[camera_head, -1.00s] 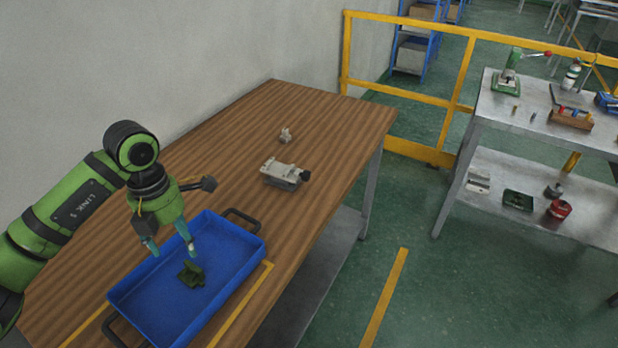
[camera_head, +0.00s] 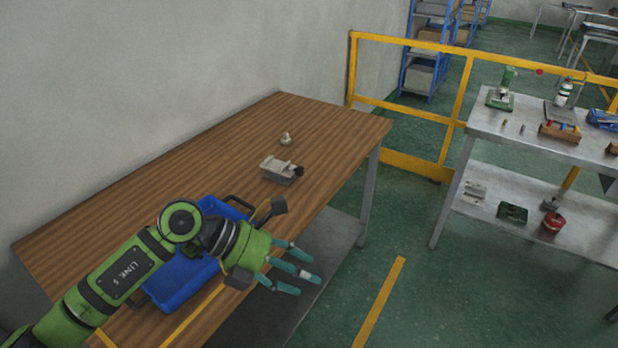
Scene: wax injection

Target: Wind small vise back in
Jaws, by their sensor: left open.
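A small grey vise (camera_head: 279,171) sits on the wooden table (camera_head: 225,150), near its right edge. A dark round knob or handle (camera_head: 299,171) is at the vise's right end. My left gripper (camera_head: 305,272) is open and empty, with its teal fingers spread. It is well in front of the vise, beyond the table's right edge in the picture, and touches nothing that I can see. How far the vise jaw is wound out is too small to tell. My right gripper is not in view.
A blue tray (camera_head: 172,293) lies on the table, largely covered by my left arm; its contents are hidden. A small pale part (camera_head: 285,139) stands behind the vise. A metal bench (camera_head: 530,133) with tools is at the right, with a yellow rail (camera_head: 405,110) behind.

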